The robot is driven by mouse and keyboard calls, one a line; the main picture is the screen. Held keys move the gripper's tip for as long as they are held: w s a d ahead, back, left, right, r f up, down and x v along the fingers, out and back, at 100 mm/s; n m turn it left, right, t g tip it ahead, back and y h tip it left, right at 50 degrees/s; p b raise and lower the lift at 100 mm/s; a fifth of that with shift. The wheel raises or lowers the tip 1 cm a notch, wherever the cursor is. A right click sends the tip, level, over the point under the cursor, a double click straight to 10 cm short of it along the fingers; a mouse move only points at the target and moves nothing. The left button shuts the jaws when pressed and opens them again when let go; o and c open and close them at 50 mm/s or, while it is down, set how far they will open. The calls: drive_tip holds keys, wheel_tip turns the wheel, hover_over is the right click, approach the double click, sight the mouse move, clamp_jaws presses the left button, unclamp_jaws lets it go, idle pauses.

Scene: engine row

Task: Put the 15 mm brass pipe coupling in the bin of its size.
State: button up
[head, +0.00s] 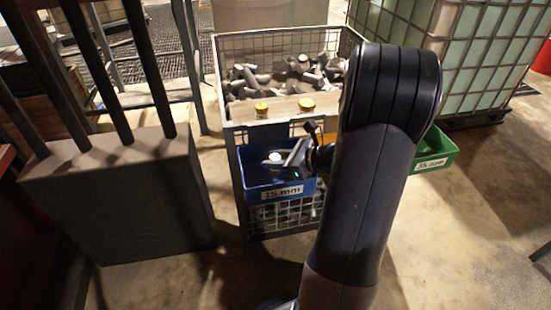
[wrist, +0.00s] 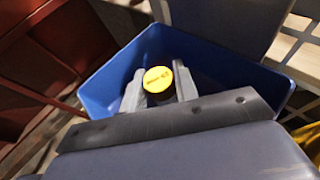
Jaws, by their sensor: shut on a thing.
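My gripper (head: 290,160) is over the blue bin (head: 258,193), whose label reads 15 mm. The bin hangs on the front of the wire crate. In the wrist view, my gripper (wrist: 159,88) is shut on a round coupling (wrist: 158,78) with a yellow top, one finger on each side. The dark marking on its top is too small to read. The blue bin (wrist: 105,82) surrounds the coupling in that view. In the head view, a pale round top (head: 276,156) shows at the fingers. I cannot tell how far it is below the rim.
The wire crate (head: 222,75) holds many grey pieces. A green bin (head: 436,152) with a label is partly behind my arm. A grey block with dark posts (head: 120,195) stands left.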

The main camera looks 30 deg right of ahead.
drive_tip(key=shift+s+f, duration=0.1)
drive_tip(key=shift+f, duration=0.2)
drive_tip(key=o, duration=1)
drive_tip(key=shift+a+f, duration=0.1)
drive_tip(key=shift+f, duration=0.15)
drive_tip(key=shift+o, duration=0.2)
drive_tip(key=shift+r, duration=0.4)
drive_tip(key=r+p+v, duration=0.1)
drive_tip(key=p+v, duration=0.2)
drive_tip(key=v, duration=0.9)
drive_tip(key=shift+c, duration=0.3)
